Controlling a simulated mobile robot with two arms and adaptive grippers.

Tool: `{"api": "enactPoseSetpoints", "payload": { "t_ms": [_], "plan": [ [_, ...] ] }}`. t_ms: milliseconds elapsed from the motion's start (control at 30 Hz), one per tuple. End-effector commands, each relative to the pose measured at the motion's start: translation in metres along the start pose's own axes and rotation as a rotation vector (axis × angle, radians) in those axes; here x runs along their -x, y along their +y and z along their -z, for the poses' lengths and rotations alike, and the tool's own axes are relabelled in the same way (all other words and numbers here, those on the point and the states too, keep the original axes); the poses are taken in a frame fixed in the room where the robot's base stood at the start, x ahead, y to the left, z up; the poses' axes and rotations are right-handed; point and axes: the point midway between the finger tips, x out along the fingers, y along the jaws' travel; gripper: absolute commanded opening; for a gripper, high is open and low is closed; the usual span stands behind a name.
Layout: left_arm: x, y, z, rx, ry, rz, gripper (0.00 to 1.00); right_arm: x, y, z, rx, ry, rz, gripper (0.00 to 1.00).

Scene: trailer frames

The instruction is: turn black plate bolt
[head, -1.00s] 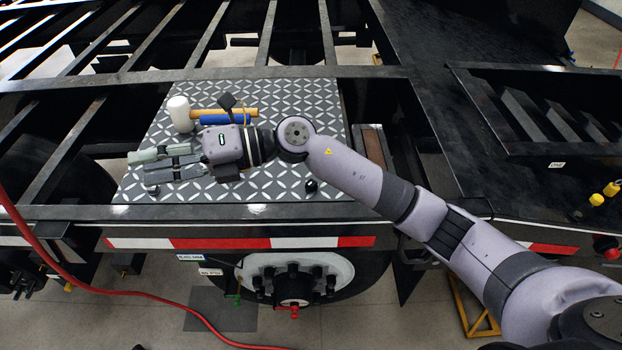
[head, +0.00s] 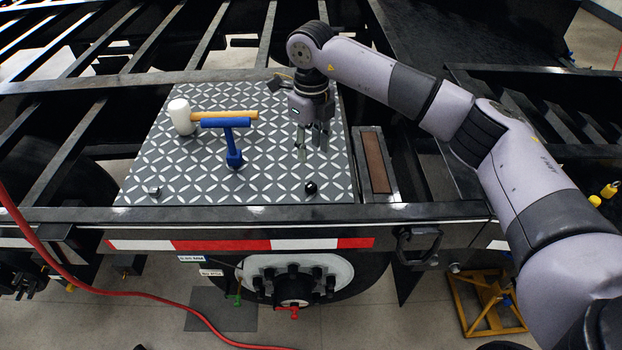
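The black plate bolt (head: 311,187) is a small dark knob near the front right corner of the patterned plate (head: 270,187). A silver bolt (head: 154,192) sits near the plate's front left corner. My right gripper (head: 312,150) points down above the right part of the plate, behind the black bolt and apart from it. Its fingers stand apart with nothing seen between them, so it looks open and empty. My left gripper is not in view.
A white-headed mallet (head: 181,117) with a wooden handle and a blue T-handled tool (head: 229,140) lie on the plate. A brown-topped slot (head: 376,163) is right of the plate. A red hose (head: 90,289) runs at lower left. Frame beams surround the plate.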

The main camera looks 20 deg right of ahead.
Motion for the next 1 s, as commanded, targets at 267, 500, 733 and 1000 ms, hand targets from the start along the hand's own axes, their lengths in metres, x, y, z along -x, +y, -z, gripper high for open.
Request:
{"api": "enactPoseSetpoints", "payload": {
  "t_ms": [267,500,733,1000],
  "plan": [
    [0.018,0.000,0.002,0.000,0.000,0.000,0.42,-0.061,0.001,0.001,0.002,0.004,-0.003,0.38],
    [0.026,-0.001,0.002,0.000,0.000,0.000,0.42,-0.103,0.001,0.000,0.001,0.001,-0.003,0.38],
    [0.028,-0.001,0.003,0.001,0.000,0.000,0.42,-0.120,0.001,-0.001,0.002,-0.001,-0.002,0.38],
    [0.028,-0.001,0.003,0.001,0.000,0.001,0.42,-0.121,0.001,-0.001,0.002,-0.002,-0.002,0.38]
  ]
}}
